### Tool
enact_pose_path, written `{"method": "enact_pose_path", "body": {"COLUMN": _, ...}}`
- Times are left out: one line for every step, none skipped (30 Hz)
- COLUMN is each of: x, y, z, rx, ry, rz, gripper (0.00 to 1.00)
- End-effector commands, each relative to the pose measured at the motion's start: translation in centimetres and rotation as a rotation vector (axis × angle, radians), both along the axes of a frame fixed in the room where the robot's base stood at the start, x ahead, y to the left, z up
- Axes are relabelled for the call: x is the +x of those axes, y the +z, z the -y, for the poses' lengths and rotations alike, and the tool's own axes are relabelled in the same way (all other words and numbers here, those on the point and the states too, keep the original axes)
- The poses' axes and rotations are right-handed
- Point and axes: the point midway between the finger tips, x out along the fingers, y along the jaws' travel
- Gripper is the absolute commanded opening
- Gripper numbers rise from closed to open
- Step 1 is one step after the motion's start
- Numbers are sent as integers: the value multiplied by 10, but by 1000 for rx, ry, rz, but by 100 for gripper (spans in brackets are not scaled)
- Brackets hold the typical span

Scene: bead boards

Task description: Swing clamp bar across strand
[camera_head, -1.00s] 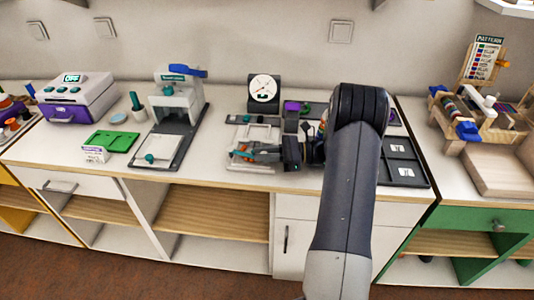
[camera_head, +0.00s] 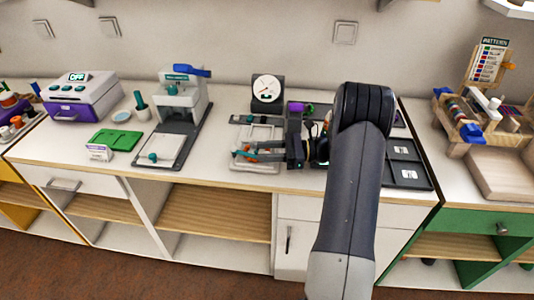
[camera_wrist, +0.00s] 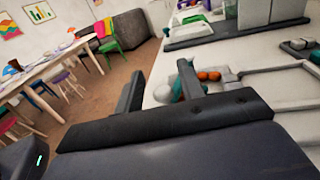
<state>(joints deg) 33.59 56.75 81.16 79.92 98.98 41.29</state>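A pale frame-like fixture (camera_head: 264,132) lies on the white counter left of my arm. A teal part with a small orange bit (camera_head: 243,153) sits at its front left, partly covered by my gripper. I cannot tell which part is the clamp bar, nor make out the strand. My gripper (camera_wrist: 160,70) is open, its dark fingers apart with nothing visible held between them. Whether a finger touches the teal part is unclear.
A dial gauge (camera_head: 267,91) stands behind the fixture. A press with a blue handle (camera_head: 182,100) stands to the left, and a dark two-pocket tray (camera_head: 408,164) lies right of my arm. Bare counter (camera_head: 218,140) lies between press and fixture.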

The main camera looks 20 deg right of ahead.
Motion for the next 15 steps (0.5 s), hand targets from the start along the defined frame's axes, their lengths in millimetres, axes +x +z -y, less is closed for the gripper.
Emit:
{"method": "enact_pose_path", "body": {"x": 0, "y": 10, "z": 0, "rx": -1, "ry": 0, "rz": 4, "gripper": 37}}
{"method": "enact_pose_path", "body": {"x": 0, "y": 15, "z": 0, "rx": -2, "ry": 0, "rz": 5, "gripper": 37}}
{"method": "enact_pose_path", "body": {"x": 0, "y": 24, "z": 0, "rx": -3, "ry": 0, "rz": 5, "gripper": 37}}
{"method": "enact_pose_path", "body": {"x": 0, "y": 30, "z": 0, "rx": -2, "ry": 0, "rz": 5, "gripper": 37}}
{"method": "enact_pose_path", "body": {"x": 0, "y": 36, "z": 0, "rx": -3, "ry": 1, "rz": 5, "gripper": 37}}
{"method": "enact_pose_path", "body": {"x": 0, "y": 44, "z": 0, "rx": -3, "ry": 1, "rz": 4, "gripper": 37}}
{"method": "enact_pose_path", "body": {"x": 0, "y": 50, "z": 0, "rx": -3, "ry": 1, "rz": 4, "gripper": 37}}
{"method": "enact_pose_path", "body": {"x": 0, "y": 56, "z": 0, "rx": -3, "ry": 1, "rz": 4, "gripper": 37}}
{"method": "enact_pose_path", "body": {"x": 0, "y": 62, "z": 0, "rx": -2, "ry": 1, "rz": 3, "gripper": 37}}
{"method": "enact_pose_path", "body": {"x": 0, "y": 67, "z": 0, "rx": -3, "ry": 1, "rz": 4, "gripper": 37}}
{"method": "enact_pose_path", "body": {"x": 0, "y": 71, "z": 0, "rx": -2, "ry": 0, "rz": 3, "gripper": 37}}
{"method": "enact_pose_path", "body": {"x": 0, "y": 76, "z": 0, "rx": -2, "ry": 0, "rz": 2, "gripper": 37}}
{"method": "enact_pose_path", "body": {"x": 0, "y": 79, "z": 0, "rx": -2, "ry": 0, "rz": 2, "gripper": 37}}
{"method": "enact_pose_path", "body": {"x": 0, "y": 82, "z": 0, "rx": -2, "ry": 0, "rz": 2, "gripper": 37}}
{"method": "enact_pose_path", "body": {"x": 0, "y": 85, "z": 0, "rx": -2, "ry": 0, "rz": 2, "gripper": 37}}
